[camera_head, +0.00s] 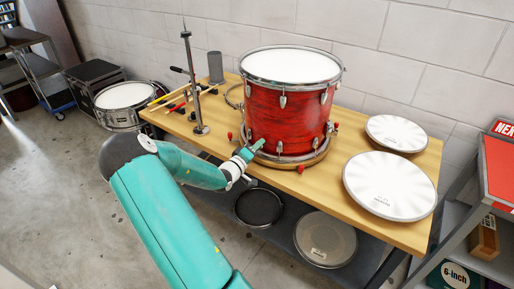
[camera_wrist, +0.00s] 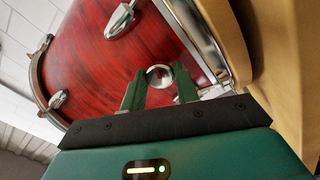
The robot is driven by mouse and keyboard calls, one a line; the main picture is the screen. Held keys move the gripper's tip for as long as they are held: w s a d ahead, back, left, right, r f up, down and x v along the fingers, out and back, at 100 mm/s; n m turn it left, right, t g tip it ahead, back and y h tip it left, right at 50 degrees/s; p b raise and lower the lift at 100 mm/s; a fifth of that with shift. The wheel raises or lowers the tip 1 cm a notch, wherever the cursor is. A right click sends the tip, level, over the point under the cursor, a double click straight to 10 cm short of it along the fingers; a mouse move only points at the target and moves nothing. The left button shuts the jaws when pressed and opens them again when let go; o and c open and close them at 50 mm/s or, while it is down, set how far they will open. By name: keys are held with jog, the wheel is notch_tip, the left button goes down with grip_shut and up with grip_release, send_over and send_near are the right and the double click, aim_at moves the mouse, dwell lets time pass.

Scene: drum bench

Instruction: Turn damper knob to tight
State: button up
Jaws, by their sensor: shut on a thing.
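The red drum (camera_head: 288,105) stands upright on the wooden bench with a white head and metal lugs. It fills much of the wrist view (camera_wrist: 95,65), tilted by the camera angle. My gripper (camera_head: 253,149) is at the drum's lower front side. In the wrist view, the two green fingers of my gripper (camera_wrist: 160,88) stand on either side of a small round silver damper knob (camera_wrist: 159,75) and are shut on it. The knob's turn position and any tight mark cannot be made out. In the head view the knob is hidden by my gripper.
The wooden bench (camera_head: 345,205) holds two white drum heads (camera_head: 390,184) at the right. Red-tipped clamps surround the drum's base. Dark and clear heads rest on the shelf (camera_head: 284,222) below.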

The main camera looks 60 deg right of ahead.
jog(key=m, duration=2.5)
dwell(0.3)
jog(key=o, duration=1)
jog(key=shift+c, duration=0.2)
jog(key=shift+a, duration=0.15)
jog(key=w+a, duration=0.2)
jog(key=a, duration=1.1)
jog(key=shift+a+r, duration=0.2)
jog(key=shift+w+y, duration=0.15)
jog(key=shift+y, duration=0.15)
